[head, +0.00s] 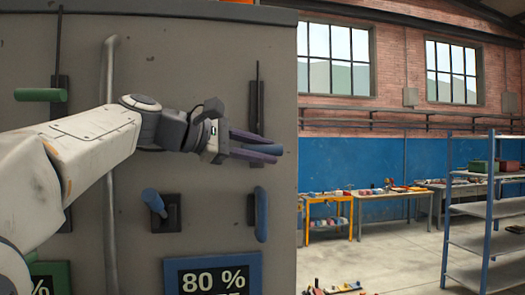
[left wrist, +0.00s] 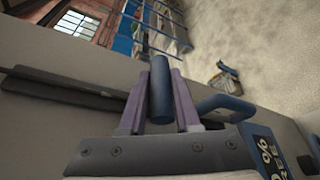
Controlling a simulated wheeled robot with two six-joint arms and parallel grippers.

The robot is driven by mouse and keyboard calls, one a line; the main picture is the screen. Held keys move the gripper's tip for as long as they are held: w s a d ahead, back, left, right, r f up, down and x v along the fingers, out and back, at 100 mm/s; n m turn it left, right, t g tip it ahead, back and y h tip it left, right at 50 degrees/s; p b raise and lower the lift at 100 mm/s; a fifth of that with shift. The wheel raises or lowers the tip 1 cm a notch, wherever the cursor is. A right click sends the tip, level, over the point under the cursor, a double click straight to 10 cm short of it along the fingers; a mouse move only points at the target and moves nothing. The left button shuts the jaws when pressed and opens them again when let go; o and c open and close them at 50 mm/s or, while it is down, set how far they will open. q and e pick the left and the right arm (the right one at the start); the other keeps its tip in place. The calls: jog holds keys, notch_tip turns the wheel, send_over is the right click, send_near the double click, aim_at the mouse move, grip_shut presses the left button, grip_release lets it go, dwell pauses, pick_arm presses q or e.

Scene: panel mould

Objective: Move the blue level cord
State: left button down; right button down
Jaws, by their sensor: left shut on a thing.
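The blue level cord's handle (head: 270,148) is a dark blue bar lying across the right-hand slot of the grey panel, with a thin dark line rising above it. My left gripper (head: 258,147) comes from the left and is shut on this handle, which partly hides behind the purple fingers. In the left wrist view the blue bar (left wrist: 160,92) sits between the two fingers of my left gripper (left wrist: 160,85). A sign (head: 215,277) with a blue frame reads 80 % below; its lower text is cut off. My right gripper is not in view.
A blue lever (head: 153,201) and a blue grab handle (head: 261,214) stick out of the panel below my gripper. A green handle (head: 40,95) crosses the left slot. A pale vertical pipe (head: 110,180) runs behind my arm.

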pick_arm(q)
jog(key=shift+f, duration=0.1)
notch_tip(320, 180, up, 11)
jog(key=p, duration=1)
jog(key=shift+f, duration=0.1)
jog(key=c, duration=0.9)
grip_release()
jog(key=shift+o, duration=1.3)
jog(key=shift+f, duration=0.1)
